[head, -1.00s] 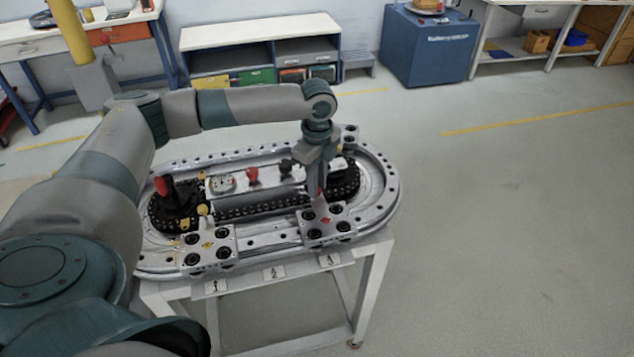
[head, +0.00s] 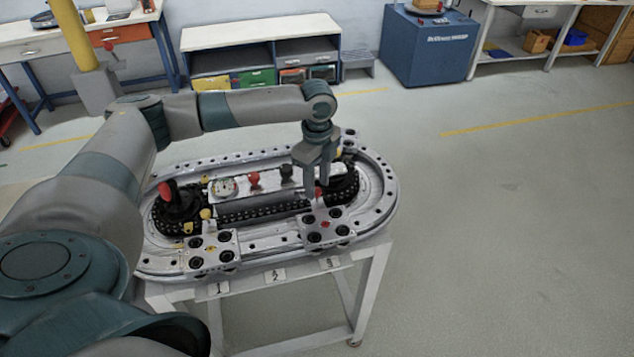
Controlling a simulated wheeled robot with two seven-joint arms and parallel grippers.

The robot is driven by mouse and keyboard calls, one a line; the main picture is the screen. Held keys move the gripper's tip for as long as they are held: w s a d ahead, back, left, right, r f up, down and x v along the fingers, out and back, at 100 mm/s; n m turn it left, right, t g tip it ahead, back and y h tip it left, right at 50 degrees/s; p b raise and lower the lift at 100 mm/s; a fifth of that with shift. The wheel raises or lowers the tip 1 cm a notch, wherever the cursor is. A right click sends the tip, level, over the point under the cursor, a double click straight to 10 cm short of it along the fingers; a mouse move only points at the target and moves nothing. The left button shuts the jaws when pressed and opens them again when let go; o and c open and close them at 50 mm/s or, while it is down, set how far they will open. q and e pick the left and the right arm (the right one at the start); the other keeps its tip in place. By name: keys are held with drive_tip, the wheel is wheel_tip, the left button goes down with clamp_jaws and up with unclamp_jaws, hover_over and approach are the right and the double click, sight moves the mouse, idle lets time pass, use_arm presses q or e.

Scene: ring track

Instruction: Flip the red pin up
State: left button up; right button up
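The ring track (head: 384,205) stands on a light metal table. Its right carriage (head: 341,229) bears a red diamond mark, and a small red pin (head: 319,193) shows at this carriage's back edge. My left gripper (head: 316,184) points down directly over the red pin. Its two fingers look apart, with the pin's red top at or just below the fingertips. I cannot tell if they touch it. The left carriage (head: 226,256) has a yellow pin (head: 206,214) at its back edge. My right gripper is out of view.
Number labels line the table's front edge. The floor (head: 500,230) at right is clear.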

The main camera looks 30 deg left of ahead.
sight(317, 189)
use_arm(q)
drive_tip(key=shift+r, duration=0.45)
wheel_tip(317, 189, up, 16)
drive_tip(key=b, duration=0.4)
drive_tip(key=shift+r+b, duration=0.2)
drive_tip(key=shift+b, duration=0.1)
